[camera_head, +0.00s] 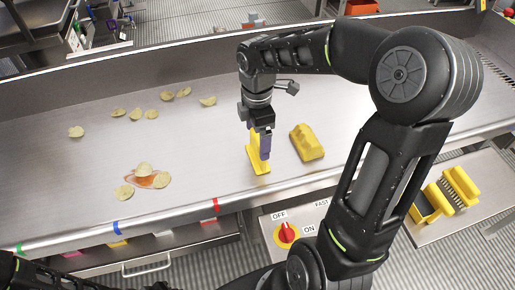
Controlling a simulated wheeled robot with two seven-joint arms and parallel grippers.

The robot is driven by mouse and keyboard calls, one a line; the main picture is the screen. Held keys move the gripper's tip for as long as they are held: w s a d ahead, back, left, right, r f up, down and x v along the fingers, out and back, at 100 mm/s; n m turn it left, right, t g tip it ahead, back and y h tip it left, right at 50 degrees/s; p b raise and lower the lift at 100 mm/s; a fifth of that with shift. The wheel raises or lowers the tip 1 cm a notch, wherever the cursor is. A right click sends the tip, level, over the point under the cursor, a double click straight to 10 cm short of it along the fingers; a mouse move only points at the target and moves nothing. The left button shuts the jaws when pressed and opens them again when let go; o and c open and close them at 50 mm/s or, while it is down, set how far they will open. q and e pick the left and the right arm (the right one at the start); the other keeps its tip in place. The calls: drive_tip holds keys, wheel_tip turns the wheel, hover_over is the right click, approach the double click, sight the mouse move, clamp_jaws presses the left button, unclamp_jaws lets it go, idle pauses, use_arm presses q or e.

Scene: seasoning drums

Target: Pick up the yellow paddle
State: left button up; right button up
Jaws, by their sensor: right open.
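The yellow paddle (255,162) is on the grey metal work surface near its front edge, partly hidden behind my right gripper. My right gripper (265,155) points down right at the paddle, its dark purplish finger overlapping the paddle's right side. It is open; whether a finger touches the paddle I cannot tell. My left gripper is not in view; only part of a dark arm shows at the lower left.
A yellow block-like tool (307,143) lies just right of the paddle. Chips (150,114) are scattered on the left, some by an orange-red spill (147,180). A red switch (287,233) is below the front edge. Yellow brushes (446,194) sit on a lower right shelf.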

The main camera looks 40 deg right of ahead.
drive_tip(key=shift+c, duration=0.2)
clamp_jaws()
idle(0.8)
